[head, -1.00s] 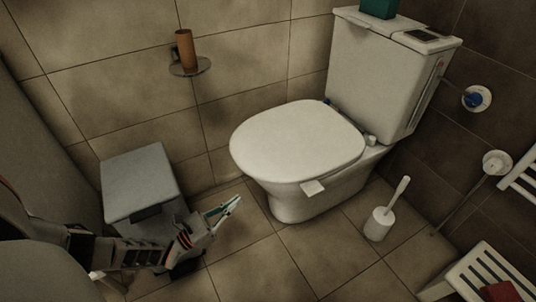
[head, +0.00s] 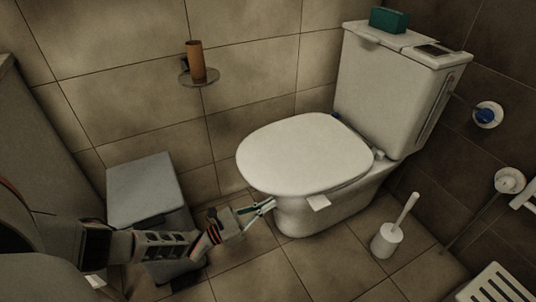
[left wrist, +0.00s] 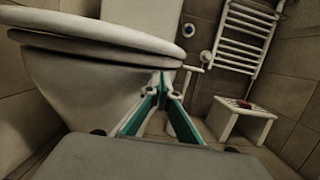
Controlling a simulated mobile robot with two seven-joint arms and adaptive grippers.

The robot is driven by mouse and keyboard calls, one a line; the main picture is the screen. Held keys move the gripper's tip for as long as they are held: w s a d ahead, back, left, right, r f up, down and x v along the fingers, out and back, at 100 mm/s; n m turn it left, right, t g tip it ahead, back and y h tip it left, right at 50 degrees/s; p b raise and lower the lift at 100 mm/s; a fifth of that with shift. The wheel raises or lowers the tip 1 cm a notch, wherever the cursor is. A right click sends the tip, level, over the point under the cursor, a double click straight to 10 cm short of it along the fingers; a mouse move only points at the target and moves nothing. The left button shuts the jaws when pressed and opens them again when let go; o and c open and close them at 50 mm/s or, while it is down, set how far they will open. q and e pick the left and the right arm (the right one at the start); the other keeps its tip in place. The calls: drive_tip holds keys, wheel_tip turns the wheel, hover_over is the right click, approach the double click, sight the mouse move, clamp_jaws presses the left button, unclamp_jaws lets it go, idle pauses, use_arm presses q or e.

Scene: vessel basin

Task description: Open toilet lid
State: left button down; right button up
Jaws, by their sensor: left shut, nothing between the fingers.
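The white toilet lid (head: 305,152) is down flat on the bowl in the head view. A small white tab (head: 319,202) sticks out at the front right edge of the seat. My left gripper (head: 272,204) is shut and empty, just below the lid's front left rim, beside the toilet bowl (head: 325,212). In the left wrist view the closed lid (left wrist: 100,36) shows edge-on at upper left. The fingertips (left wrist: 164,80) of my left gripper meet below the rim; I cannot tell whether they touch the bowl. My right gripper is not in view.
A grey bin (head: 145,190) stands on the floor beside my left arm. A toilet brush (head: 387,240) stands right of the bowl. A white slatted stool (head: 495,288) is at lower right. Behind the lid is the cistern (head: 395,90) with a green box (head: 389,20) on top.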

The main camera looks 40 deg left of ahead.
use_arm(q)
drive_tip(key=shift+r, duration=1.05)
drive_tip(key=shift+r, duration=0.15)
